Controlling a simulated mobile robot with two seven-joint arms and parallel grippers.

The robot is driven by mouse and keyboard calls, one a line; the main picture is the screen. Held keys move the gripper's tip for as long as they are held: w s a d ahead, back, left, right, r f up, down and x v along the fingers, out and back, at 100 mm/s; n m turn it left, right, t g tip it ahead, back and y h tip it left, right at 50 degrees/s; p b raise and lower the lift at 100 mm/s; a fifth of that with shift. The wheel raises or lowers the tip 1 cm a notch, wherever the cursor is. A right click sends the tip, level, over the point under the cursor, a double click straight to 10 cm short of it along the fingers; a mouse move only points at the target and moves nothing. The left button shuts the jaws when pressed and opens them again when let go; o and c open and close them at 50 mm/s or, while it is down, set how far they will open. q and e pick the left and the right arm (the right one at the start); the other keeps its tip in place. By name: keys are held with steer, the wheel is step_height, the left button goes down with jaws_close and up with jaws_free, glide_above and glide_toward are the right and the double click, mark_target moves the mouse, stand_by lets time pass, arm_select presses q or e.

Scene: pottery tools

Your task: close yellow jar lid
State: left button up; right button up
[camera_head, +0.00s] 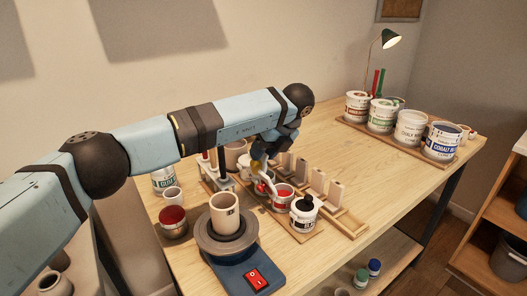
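My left gripper (266,178) reaches down over the row of small paint jars in the middle of the table. Its fingers are small and partly hidden by the wrist, so I cannot tell whether they are open or shut. A small patch of yellow (256,167) shows beside the fingers, probably the yellow jar or its lid; the rest is hidden. A jar with red paint (283,200) stands just in front of the gripper. A white jar with a black top (303,220) stands nearer the front. My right gripper is not in view.
A pottery wheel (233,245) holding a beige cup (224,213) stands at the front left. A wooden rack (340,215) with upright pieces lies right of the jars. Large paint tubs, including cobalt blue (441,143), stand at the back right. The table's right middle is clear.

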arm_select(q)
steer(key=v, duration=1.3)
steer(key=shift+d+r+p, duration=0.2)
steer(key=shift+r+p, duration=0.1)
steer(key=shift+r, duration=0.05)
